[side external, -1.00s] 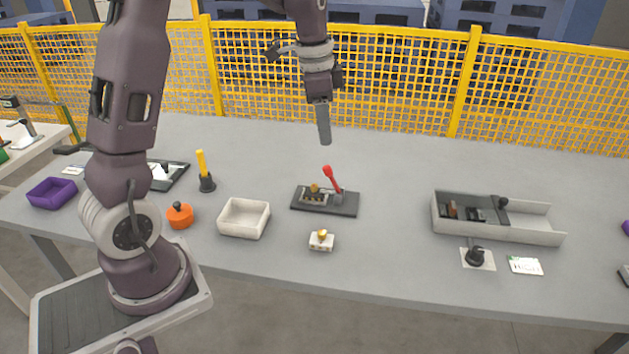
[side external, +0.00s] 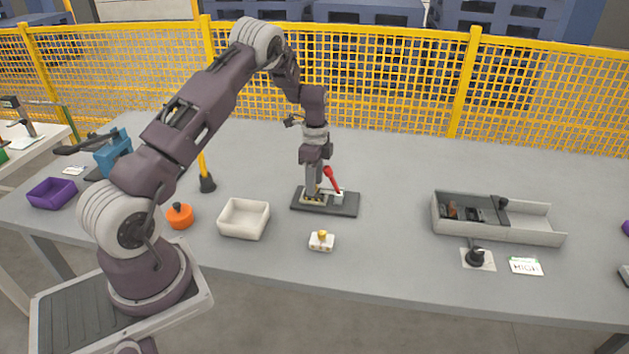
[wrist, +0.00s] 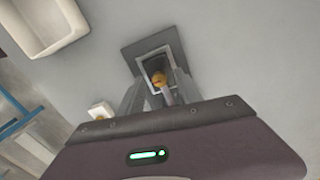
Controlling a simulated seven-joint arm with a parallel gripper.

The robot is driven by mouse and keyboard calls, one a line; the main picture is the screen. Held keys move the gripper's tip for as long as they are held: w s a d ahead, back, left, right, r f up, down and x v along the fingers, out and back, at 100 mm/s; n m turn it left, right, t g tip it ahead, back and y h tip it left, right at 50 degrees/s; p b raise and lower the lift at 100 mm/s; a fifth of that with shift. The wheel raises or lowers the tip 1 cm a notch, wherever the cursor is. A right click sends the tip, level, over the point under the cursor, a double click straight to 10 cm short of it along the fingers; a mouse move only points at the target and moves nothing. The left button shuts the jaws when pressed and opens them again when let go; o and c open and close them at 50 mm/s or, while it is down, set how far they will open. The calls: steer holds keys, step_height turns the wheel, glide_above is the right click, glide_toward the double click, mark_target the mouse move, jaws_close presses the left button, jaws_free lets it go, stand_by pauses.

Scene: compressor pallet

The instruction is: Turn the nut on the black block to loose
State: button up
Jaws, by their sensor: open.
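The dark block (side external: 345,208) is a flat plate near the middle of the bench, with a red-handled lever (side external: 331,178) standing on it. In the wrist view the dark block (wrist: 137,52) has a raised frame with a brass-coloured nut (wrist: 158,79) inside, carrying a reddish mark. My gripper (side external: 313,195) points down at the left part of the block. In the wrist view my gripper (wrist: 160,88) is open, its fingers on either side of the nut. I cannot tell whether they touch it. In the side view the fingers mostly hide the nut.
A small white block (side external: 321,242) with a yellow top stands in front. A white bin (side external: 243,219) and orange knob (side external: 180,216) are to the left. A long grey tray (side external: 535,229) is to the right. Bench between block and tray is clear.

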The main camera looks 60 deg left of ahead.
jaws_close()
steer(key=shift+n, duration=0.3)
steer(key=n, duration=0.3)
steer(key=shift+n, duration=2)
jaws_free()
